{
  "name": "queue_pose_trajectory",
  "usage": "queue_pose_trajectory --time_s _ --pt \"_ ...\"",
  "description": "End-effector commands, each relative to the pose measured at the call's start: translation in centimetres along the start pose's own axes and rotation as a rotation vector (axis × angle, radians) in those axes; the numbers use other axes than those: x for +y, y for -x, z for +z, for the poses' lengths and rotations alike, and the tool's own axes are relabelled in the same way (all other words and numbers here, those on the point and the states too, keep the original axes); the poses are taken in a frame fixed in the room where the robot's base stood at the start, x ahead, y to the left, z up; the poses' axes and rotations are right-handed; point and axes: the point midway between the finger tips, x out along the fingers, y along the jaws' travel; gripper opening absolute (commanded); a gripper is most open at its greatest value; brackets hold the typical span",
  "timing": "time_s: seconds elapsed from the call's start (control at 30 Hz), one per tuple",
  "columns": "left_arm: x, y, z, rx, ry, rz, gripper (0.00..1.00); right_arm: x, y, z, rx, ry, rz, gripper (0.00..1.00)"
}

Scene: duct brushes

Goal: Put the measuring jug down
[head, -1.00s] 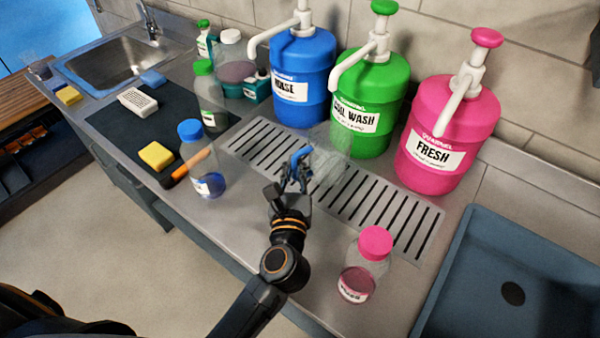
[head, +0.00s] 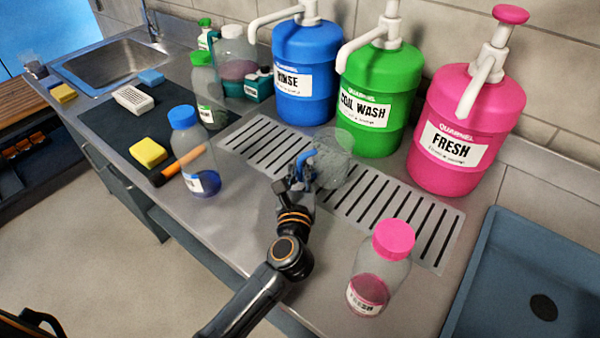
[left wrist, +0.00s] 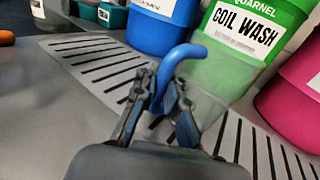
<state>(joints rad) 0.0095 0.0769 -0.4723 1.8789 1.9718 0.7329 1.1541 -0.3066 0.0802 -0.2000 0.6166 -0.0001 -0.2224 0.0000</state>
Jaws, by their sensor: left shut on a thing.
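The measuring jug (head: 333,158) is clear, with a blue handle (head: 305,166). In the head view it is at the slotted drain grate (head: 372,206), in front of the green pump container. My left gripper (head: 300,178) is shut on the handle from the front. The left wrist view shows the blue handle (left wrist: 183,60) curving up between the fingers (left wrist: 160,108). The clear body blends into the green container behind it. I cannot tell whether the jug's base touches the grate. My right gripper is not in view.
Blue (head: 305,75), green (head: 378,100) and pink (head: 462,130) pump containers stand along the wall. A pink-capped bottle (head: 380,270) stands at the front right and a blue-capped bottle (head: 193,155) to the left. A blue-grey basin (head: 490,290) is at far right.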

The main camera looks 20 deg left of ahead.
Motion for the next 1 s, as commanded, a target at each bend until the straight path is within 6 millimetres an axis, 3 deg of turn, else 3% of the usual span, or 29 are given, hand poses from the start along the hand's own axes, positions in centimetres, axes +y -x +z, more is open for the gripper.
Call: queue_pose_trajectory --time_s 0.23,0.3,0.4,0.77,1.0 --pt "0.0 0.0 -0.3 -0.001 0.001 -0.001 0.0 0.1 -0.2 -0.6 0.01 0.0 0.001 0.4" --pt "0.0 0.0 -0.2 0.0 0.0 -0.001 0.19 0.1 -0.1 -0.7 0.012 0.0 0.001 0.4" --pt "0.0 0.0 -0.2 0.0 0.0 -0.001 0.34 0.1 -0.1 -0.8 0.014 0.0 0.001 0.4" --pt "0.0 0.0 0.4 -0.001 0.0 -0.001 0.34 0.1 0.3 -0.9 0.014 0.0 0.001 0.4" --pt "-0.1 4.2 -0.2 0.003 0.002 -0.002 0.34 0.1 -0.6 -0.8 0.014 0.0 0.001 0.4"
